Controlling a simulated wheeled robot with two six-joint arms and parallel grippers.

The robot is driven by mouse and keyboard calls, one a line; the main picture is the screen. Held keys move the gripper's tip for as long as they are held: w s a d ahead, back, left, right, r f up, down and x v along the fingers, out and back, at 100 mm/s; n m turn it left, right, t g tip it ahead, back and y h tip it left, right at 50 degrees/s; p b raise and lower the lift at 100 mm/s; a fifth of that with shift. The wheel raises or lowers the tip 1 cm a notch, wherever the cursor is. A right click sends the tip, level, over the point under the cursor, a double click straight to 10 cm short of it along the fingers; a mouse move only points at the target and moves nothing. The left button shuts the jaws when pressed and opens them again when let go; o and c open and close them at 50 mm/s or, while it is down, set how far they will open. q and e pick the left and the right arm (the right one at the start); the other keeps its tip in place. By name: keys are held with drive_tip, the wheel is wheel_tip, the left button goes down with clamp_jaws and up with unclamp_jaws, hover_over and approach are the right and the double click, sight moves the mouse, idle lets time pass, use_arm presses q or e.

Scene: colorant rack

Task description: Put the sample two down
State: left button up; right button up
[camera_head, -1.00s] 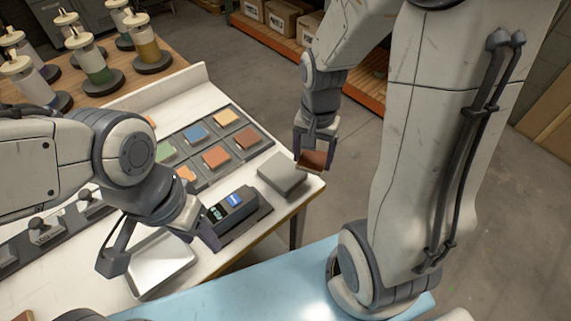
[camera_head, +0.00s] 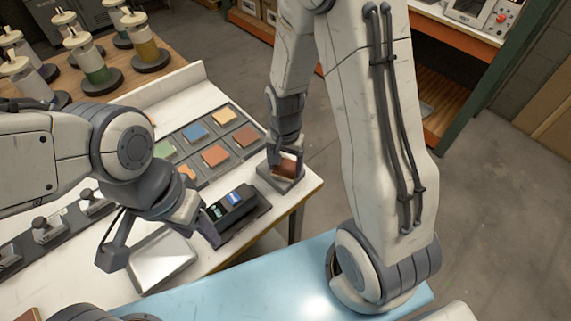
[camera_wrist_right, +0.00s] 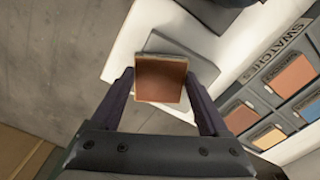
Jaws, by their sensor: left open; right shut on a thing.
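The sample (camera_head: 286,168) is a small reddish-brown square tile. In the right wrist view the sample (camera_wrist_right: 160,80) sits between the two fingers of my right gripper (camera_wrist_right: 164,88), which is shut on it. In the head view my right gripper (camera_head: 287,160) holds the sample over a grey square block (camera_head: 268,177) at the table's right corner. The block (camera_wrist_right: 200,70) shows behind the sample in the wrist view; I cannot tell whether they touch.
A labelled swatch rack (camera_head: 198,140) with coloured tiles lies left of the block. A dark device with a small screen (camera_head: 235,210) stands in front of it. Several colorant bottles (camera_head: 88,62) stand at the back left. The table edge is close to the block.

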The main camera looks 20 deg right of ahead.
sight(285, 169)
drive_tip(key=shift+f, duration=0.15)
drive_tip(key=o, duration=1.2)
wheel_tip(285, 169, up, 12)
drive_tip(key=s+a+r+n, duration=0.2)
drive_tip(key=s+a+n, duration=0.4)
drive_tip(key=s+n, duration=0.2)
drive_tip(key=s+a+r+n+y, duration=0.1)
drive_tip(key=s+a+r+n, duration=0.1)
drive_tip(key=s+a+n, duration=0.4)
drive_tip(key=s+n, duration=0.1)
drive_tip(key=s, duration=0.3)
drive_tip(key=shift+r+n, duration=0.15)
drive_tip(key=shift+n, duration=0.25)
drive_tip(key=shift+w+a, duration=0.1)
